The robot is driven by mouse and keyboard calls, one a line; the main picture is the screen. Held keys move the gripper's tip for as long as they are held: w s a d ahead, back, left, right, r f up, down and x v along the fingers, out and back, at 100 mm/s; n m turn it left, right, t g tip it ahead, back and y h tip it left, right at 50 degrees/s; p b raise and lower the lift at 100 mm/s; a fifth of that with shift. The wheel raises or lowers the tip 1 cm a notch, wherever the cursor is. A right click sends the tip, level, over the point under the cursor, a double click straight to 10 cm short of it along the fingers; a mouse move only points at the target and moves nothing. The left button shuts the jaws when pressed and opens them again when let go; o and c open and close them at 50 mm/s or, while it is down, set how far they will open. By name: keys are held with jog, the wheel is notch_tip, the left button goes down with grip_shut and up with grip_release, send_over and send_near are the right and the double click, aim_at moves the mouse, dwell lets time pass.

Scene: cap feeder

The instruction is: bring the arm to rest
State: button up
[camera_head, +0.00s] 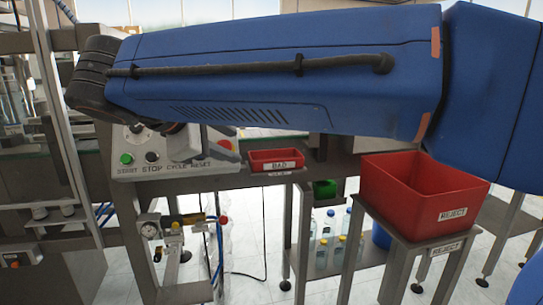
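My blue arm (270,75) stretches across the upper part of the view, from the right edge to a dark joint (92,78) at the left. A black cable runs along its side.
A control panel (135,172) with a green button stands behind the arm at left. A small red BAD bin (275,163) sits right of it. A large red REJECT bin (400,210) stands on a stand at right. Bottles (322,255) stand lower down.

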jog(key=d+f+m+g, duration=0.2)
jog(key=d+f, duration=0.2)
jog(key=d, duration=0.4)
jog(key=d+f+m+g+y, duration=0.15)
jog(key=d+f, duration=0.25)
jog(key=d, duration=0.5)
jog(key=d+f+m+g, duration=0.1)
jog(key=d+f+m, duration=0.25)
jog(key=d, duration=0.45)
jog(key=s+d+f+m+y, duration=0.2)
jog(key=s+d+f+m, duration=0.3)
jog(key=s+f, duration=0.3)
jog(key=s+d+f+m+y, duration=0.2)
jog(key=s+d+f+m, duration=0.4)
jog(key=f, duration=0.5)
jog(key=shift+s+d+f+g, duration=0.15)
jog(key=shift+s+d+g, duration=0.3)
jog(key=shift+s+d, duration=0.8)
jog(key=shift+s+a, duration=0.1)
jog(key=shift+a, duration=0.05)
